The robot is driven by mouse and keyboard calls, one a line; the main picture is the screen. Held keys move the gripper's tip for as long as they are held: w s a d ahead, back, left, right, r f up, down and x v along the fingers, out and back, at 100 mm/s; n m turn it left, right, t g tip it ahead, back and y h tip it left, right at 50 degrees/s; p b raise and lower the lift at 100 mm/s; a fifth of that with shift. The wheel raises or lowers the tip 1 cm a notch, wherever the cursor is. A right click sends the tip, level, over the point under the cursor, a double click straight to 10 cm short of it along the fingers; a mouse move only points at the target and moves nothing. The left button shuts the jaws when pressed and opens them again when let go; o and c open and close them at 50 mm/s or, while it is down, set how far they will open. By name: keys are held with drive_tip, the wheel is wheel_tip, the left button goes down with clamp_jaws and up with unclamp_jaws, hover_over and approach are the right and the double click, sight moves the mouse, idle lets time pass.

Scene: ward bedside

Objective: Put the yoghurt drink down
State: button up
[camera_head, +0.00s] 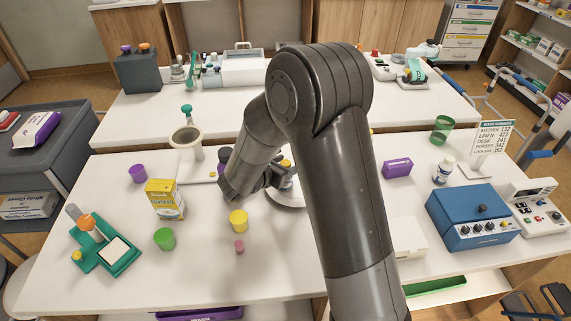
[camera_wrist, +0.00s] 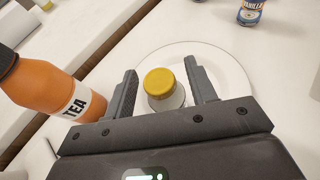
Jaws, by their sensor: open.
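A small pale bottle with a yellow cap, apparently the yoghurt drink (camera_wrist: 161,85), stands upright over a round white plate (camera_wrist: 232,70); no label shows. In the head view only a little of the drink (camera_head: 286,164) shows beside my arm, and the plate (camera_head: 287,201) is partly covered. My gripper (camera_wrist: 162,84) is open, one finger on each side of the drink. I see small gaps near the cap. The drink's base is hidden, so I cannot tell exactly how it rests. My gripper (camera_head: 277,176) is low over the table in the head view.
An orange TEA bottle (camera_wrist: 50,90) is close left of my gripper in the wrist view. A vanilla bottle (camera_wrist: 250,12) is beyond the plate. A blue box (camera_head: 470,216) is right.

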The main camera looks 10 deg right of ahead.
drive_tip(key=shift+a+r, duration=0.1)
drive_tip(key=shift+r, duration=0.1)
drive_tip(key=v, duration=1.2)
drive_tip(key=s+d+r+m+g, duration=0.3)
drive_tip(key=s+d+r+m, duration=0.15)
drive_tip(key=d+m, duration=0.2)
drive_tip(key=s+d+r+m+g, duration=0.3)
drive_tip(key=s+d+m, duration=0.2)
drive_tip(key=d, duration=0.2)
drive_tip(key=s+d+r+m+t+y, duration=0.1)
drive_tip(key=s+r+m+y, duration=0.2)
drive_tip(key=s+m, duration=0.3)
drive_tip(key=s+d+r+m+t+y, duration=0.1)
drive_tip(key=s+r+m+y, duration=0.3)
drive_tip(key=m, duration=0.5)
drive_tip(key=s+y, duration=0.2)
drive_tip(key=s, duration=0.1)
drive_tip(key=shift+o, duration=0.6)
drive_tip(key=shift+m, duration=0.25)
